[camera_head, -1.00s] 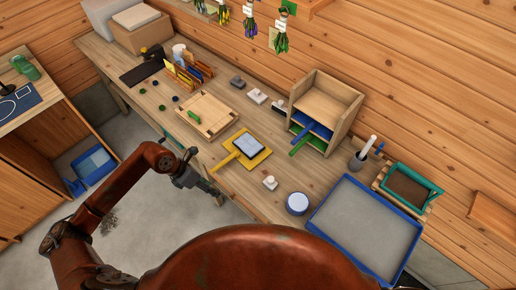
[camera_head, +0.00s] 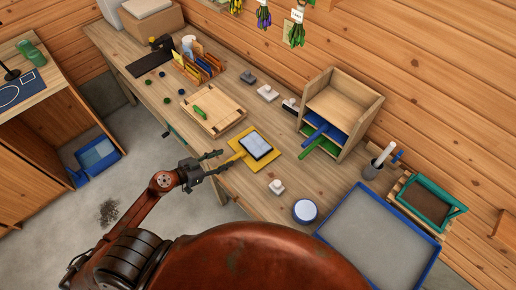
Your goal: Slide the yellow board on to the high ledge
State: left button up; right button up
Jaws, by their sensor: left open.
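The yellow board (camera_head: 271,154) lies flat on the workbench, with a dark-framed, grey-faced slab (camera_head: 256,146) on top. Its narrow yellow handle points toward the bench's front edge and my left gripper. My left gripper (camera_head: 221,162) is open at the handle's end, its fingers pointing toward the board; I cannot tell whether they touch the handle. A wooden shelf unit (camera_head: 373,108) stands at the back of the bench. Its upper ledge (camera_head: 343,108) looks bare. A blue board (camera_head: 318,132) and a green board (camera_head: 308,146) stick out of its lower levels. My right gripper is not in view.
A wooden tray (camera_head: 222,120) lies left of the yellow board. A white-topped block (camera_head: 276,186) and a round blue-rimmed tub (camera_head: 305,210) stand to its right. A large blue-rimmed tray (camera_head: 365,240) fills the right end. Bench between board and shelf is mostly clear.

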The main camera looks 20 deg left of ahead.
aim_at(239, 153)
pick_arm(q)
jog(key=x, duration=0.5)
jog(key=b+x, duration=0.1)
jog(key=x, duration=0.2)
jog(key=shift+d, duration=0.4)
jog(key=shift+r, duration=0.1)
grip_shut()
jog(key=shift+w+r, duration=0.1)
jog(key=shift+r, duration=0.05)
